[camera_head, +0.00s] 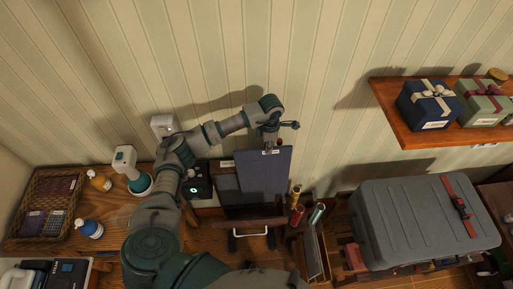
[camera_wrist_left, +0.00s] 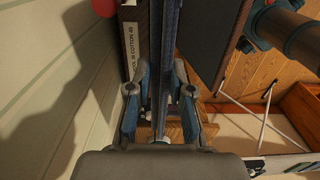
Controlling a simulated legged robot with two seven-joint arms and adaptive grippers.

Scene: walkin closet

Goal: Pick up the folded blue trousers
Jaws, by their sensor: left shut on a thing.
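The folded blue trousers (camera_head: 264,175) hang as a flat dark-blue panel near the striped wall, in the middle of the head view. My left gripper (camera_head: 271,144) is at their top edge and shut on them. In the left wrist view the trousers (camera_wrist_left: 165,45) show edge-on as a thin dark strip between the two fingers of the left gripper (camera_wrist_left: 160,98), one finger on each side. Their lower end is hard to tell from the dark things behind. My right gripper is not in view.
A dark panel with a white label (camera_wrist_left: 130,50) stands close beside the trousers. A grey suitcase (camera_head: 410,225) is at the right, below a shelf (camera_head: 400,125) with gift boxes. A wooden table (camera_head: 115,210) with a basket and bottles is at the left.

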